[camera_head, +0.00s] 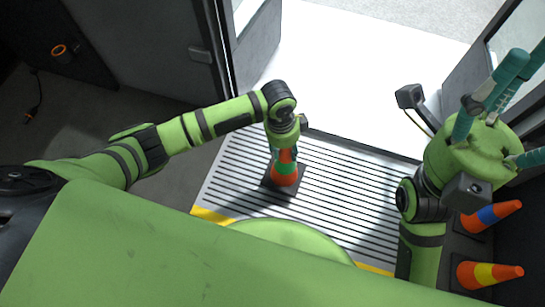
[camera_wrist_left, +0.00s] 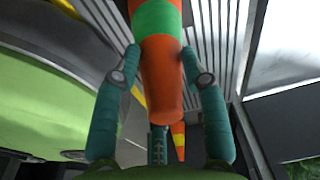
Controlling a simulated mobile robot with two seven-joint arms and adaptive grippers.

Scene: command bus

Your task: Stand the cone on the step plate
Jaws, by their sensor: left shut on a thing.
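An orange cone with a green band and dark square base (camera_head: 285,175) stands about upright over the step plate. My left gripper (camera_head: 284,153) is shut on its upper part from above. In the left wrist view the cone (camera_wrist_left: 162,75) lies between my two teal fingers (camera_wrist_left: 157,65). The step plate (camera_head: 340,188) is ribbed grey with a yellow edge, in front of the bright doorway. I cannot tell whether the cone's base touches the plate.
An orange cone with a blue band (camera_head: 491,216) and one with a yellow band (camera_head: 489,274) lie or stand at the right. Door panels (camera_head: 258,42) flank the doorway. Ribbed plate to the right of the held cone is clear.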

